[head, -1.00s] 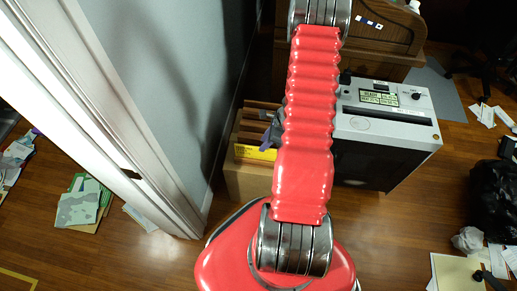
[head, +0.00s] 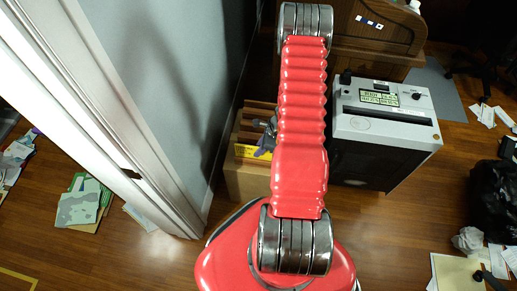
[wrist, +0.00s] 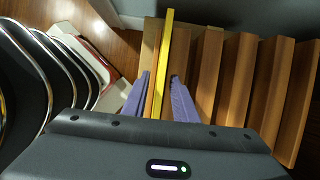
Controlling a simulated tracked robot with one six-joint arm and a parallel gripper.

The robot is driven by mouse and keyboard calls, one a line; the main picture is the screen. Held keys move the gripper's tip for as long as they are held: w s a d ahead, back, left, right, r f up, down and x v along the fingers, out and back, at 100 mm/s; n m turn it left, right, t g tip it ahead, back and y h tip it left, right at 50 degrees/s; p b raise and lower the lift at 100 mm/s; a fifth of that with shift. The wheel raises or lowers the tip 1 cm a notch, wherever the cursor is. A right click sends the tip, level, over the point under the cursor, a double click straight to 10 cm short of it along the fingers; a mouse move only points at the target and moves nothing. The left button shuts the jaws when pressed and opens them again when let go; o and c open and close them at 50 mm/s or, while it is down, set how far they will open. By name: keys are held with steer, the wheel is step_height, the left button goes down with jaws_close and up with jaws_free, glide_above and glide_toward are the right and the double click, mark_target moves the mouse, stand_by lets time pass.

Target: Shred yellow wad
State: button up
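The yellow wad (head: 253,152) is a thin yellow slab standing on edge at the near end of a row of brown slabs in an open box. In the wrist view, the yellow wad (wrist: 163,65) shows as a narrow upright strip. My gripper (head: 266,139) is over the box, partly hidden by my red arm. In the wrist view, my gripper's purple fingers (wrist: 160,90) are apart, on either side of the yellow strip, with gaps visible. The shredder (head: 386,123) is a white-topped, dark-bodied machine with a dark slot, right of my arm.
Several brown slabs (wrist: 240,75) stand beside the yellow one. A grey wall (head: 165,90) and white door frame (head: 105,120) lie to the left. A wooden desk (head: 370,35) is behind. A black bag (head: 495,200) and loose papers lie at right. Floor in front of the shredder is clear.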

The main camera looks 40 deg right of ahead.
jaws_close()
steer(key=shift+r, duration=1.05)
step_height(320, 180, up, 11)
steer(key=shift+f, duration=0.2)
stand_by(1.1)
stand_by(0.5)
